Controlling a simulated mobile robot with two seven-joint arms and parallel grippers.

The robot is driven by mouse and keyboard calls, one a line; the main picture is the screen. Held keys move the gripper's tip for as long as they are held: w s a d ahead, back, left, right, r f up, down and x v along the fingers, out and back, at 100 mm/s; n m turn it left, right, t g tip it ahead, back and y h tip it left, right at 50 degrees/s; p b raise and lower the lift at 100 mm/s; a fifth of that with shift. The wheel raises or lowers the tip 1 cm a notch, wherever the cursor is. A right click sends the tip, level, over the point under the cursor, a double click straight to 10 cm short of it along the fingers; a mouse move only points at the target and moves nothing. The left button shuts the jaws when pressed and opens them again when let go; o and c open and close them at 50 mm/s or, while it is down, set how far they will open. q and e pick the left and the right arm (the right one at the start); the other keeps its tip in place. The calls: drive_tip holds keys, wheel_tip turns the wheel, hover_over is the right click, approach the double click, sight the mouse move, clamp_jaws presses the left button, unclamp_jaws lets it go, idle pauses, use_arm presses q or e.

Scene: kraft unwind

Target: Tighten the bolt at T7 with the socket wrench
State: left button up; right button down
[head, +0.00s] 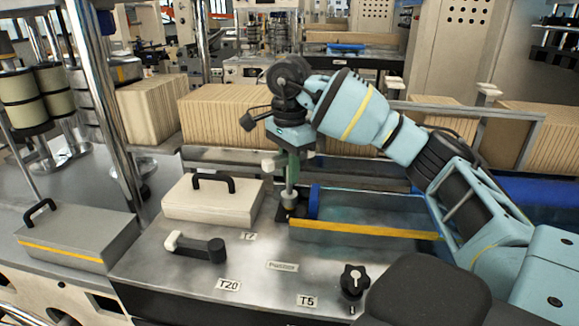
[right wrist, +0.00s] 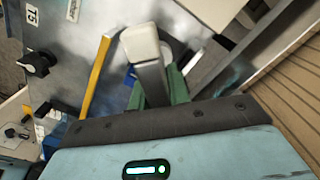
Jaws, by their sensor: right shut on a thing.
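The socket wrench (head: 289,196) stands roughly upright over the metal deck, with a pale handle end (head: 268,165) sticking out to the left. Its lower end meets a dark base (head: 283,214) behind the T7 label (head: 248,237). The bolt itself is hidden, and I cannot tell whether the socket is seated on it. My right gripper (head: 289,163) is shut on the wrench from above. In the right wrist view the pale handle end (right wrist: 145,42) and grey shaft (right wrist: 153,82) show between the green fingers. My left gripper is not in view.
A pale cover with a black handle (head: 212,200) sits left of the wrench. A crank lever (head: 198,247) and a black star knob (head: 354,280) stand nearer. A yellow bar (head: 365,229) runs to the right. Stacked brown boards (head: 235,118) stand behind.

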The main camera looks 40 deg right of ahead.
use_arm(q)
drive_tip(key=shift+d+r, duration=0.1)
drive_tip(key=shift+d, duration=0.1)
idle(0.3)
use_arm(e)
drive_tip(key=shift+m+p, duration=0.4)
drive_tip(key=shift+m, duration=0.6)
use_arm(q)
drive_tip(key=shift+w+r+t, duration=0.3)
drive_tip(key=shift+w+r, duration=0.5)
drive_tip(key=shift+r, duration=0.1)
use_arm(e)
drive_tip(key=shift+f, duration=0.1)
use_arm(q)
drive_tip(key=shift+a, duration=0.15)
use_arm(e)
drive_tip(key=shift+m, duration=0.3)
